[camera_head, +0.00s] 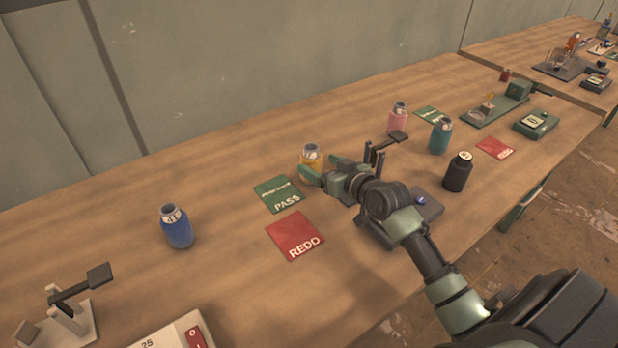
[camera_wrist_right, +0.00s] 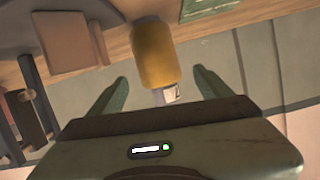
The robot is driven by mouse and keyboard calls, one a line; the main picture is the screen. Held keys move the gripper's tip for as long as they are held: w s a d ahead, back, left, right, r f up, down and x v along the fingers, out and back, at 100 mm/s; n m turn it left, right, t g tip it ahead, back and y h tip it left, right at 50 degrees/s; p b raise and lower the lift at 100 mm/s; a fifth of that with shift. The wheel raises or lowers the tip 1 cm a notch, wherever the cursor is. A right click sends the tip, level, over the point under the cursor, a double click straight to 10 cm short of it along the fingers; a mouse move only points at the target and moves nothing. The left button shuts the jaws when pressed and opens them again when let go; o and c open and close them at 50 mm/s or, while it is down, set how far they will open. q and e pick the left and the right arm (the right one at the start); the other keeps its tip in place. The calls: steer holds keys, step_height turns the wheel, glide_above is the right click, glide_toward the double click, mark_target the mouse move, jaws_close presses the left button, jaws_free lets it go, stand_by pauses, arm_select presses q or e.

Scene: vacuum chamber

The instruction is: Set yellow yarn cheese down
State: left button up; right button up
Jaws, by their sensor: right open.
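The yellow yarn cheese (camera_head: 312,157) stands upright on the wooden table (camera_head: 240,175), just right of the green PASS card (camera_head: 283,195). A label shows at its top. My right gripper (camera_head: 322,171) is open at the cheese, and one finger hides part of its lower side. In the right wrist view the yellow cheese (camera_wrist_right: 154,52) lies between the spread fingers of my right gripper (camera_wrist_right: 161,82), with gaps on both sides. My left gripper is not in view.
A red REDO card (camera_head: 295,235) lies in front of the PASS card. A blue cheese (camera_head: 176,227) stands left; pink (camera_head: 397,118), teal (camera_head: 440,135) and black (camera_head: 458,172) ones stand right. A dark stand (camera_head: 427,208) sits close beside my right arm.

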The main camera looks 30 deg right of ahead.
mark_target(305, 157)
steer(key=shift+w+d+f+n, duration=0.1)
steer(key=shift+d+f+n, duration=0.1)
steer(key=shift+f+n, duration=0.4)
steer(key=shift+w+r, duration=0.15)
steer(key=shift+w, duration=0.25)
steer(key=x, duration=0.6)
steer(key=shift+w+a+p, duration=0.3)
steer(key=c, duration=1.7)
steer(key=shift+r, duration=0.1)
